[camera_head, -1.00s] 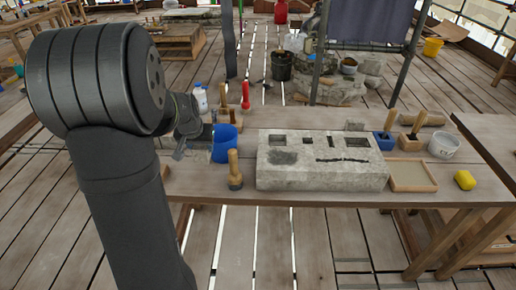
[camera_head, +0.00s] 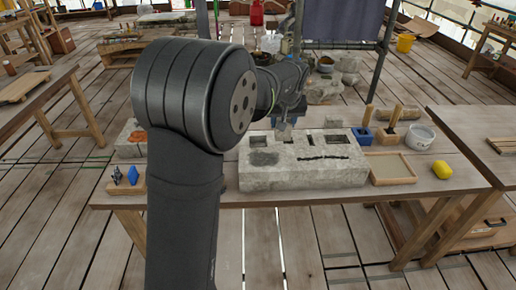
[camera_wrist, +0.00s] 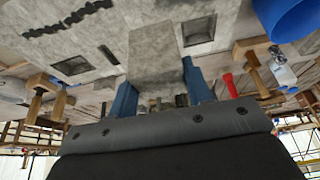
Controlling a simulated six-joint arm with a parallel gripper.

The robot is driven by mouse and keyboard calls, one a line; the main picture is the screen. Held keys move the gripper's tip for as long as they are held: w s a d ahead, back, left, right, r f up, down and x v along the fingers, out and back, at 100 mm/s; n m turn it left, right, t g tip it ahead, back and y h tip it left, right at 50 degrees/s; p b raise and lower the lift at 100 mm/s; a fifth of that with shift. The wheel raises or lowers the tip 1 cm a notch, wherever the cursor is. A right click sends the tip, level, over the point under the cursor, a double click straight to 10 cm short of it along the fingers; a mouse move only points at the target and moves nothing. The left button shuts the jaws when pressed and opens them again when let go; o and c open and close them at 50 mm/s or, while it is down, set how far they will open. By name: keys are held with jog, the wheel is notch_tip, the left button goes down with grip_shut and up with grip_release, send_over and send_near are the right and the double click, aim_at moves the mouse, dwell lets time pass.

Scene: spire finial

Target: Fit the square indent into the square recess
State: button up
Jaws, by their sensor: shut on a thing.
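The pale grey stone slab (camera_head: 305,170) lies on the table, with several dark openings in its top. My gripper (camera_head: 285,125) is over the back left part of the slab, shut on a grey stone piece (camera_head: 284,134). In the wrist view, my gripper's blue fingers (camera_wrist: 161,92) clasp the sides of this square-sided stone piece (camera_wrist: 157,53). One squarish recess (camera_wrist: 75,65) and a narrow slot (camera_wrist: 108,53) show to its left, another recess (camera_wrist: 198,30) to its right. The piece hides the slab behind it. I cannot tell whether it touches the slab.
A blue cup (camera_wrist: 285,18) and a mallet (camera_wrist: 262,55) stand near the slab's other side in the wrist view.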

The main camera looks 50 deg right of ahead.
jog(key=shift+s+d+r, duration=0.1)
jog(key=shift+s+d, duration=0.15)
jog(key=shift+s, duration=0.05)
jog(key=shift+w+a+f, duration=0.1)
jog(key=shift+w+f, duration=2.6)
jog(key=shift+w, duration=0.15)
jog(key=shift+w+a+f, duration=0.1)
jog(key=shift+w+f, duration=2.6)
jog(key=shift+w, duration=0.15)
jog(key=shift+f, duration=0.35)
